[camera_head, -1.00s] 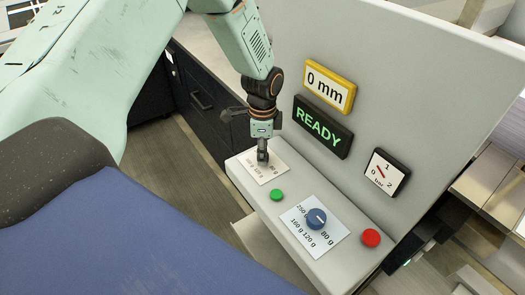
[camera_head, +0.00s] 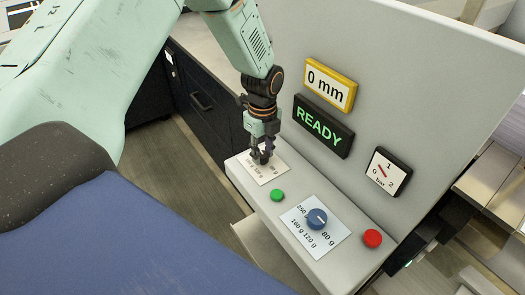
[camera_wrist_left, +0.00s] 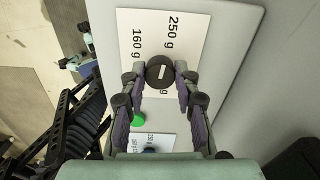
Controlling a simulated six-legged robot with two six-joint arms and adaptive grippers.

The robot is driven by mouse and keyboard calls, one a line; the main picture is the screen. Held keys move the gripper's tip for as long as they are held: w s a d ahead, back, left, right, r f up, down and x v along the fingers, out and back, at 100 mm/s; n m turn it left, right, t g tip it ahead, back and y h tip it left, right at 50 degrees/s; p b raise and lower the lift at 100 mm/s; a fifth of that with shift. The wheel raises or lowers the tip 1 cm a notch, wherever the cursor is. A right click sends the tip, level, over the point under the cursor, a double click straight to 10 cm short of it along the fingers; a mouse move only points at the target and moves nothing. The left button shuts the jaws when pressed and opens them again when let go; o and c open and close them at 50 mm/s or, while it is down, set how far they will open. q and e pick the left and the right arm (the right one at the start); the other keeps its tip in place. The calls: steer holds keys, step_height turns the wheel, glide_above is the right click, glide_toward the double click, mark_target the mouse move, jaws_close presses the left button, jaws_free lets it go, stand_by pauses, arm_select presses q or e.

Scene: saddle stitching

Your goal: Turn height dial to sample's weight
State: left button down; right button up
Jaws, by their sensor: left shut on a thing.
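My left gripper (camera_head: 262,157) points straight down at the far-left end of the control panel. It is shut on a dark round dial (camera_wrist_left: 160,71) with a short white pointer mark, and its fingers stand on both sides of the dial. The dial sits on a white label plate (camera_head: 267,172). In the left wrist view the plate reads "250 g" and "160 g"; other print is partly hidden by the fingers. I cannot tell which end of the mark points to a weight. My right gripper is not in view.
A green button (camera_head: 277,195), a blue dial (camera_head: 317,219) on its own weight label, and a red button (camera_head: 372,238) lie along the panel. Above them are a yellow "0 mm" display (camera_head: 330,85), a "READY" display (camera_head: 322,126) and a bar gauge (camera_head: 387,172).

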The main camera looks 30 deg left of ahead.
mark_target(263, 154)
arm_select(q)
steer(key=shift+m, duration=0.6)
steer(key=c, duration=1)
jaws_free()
step_height(263, 154, up, 12)
stand_by(0.3)
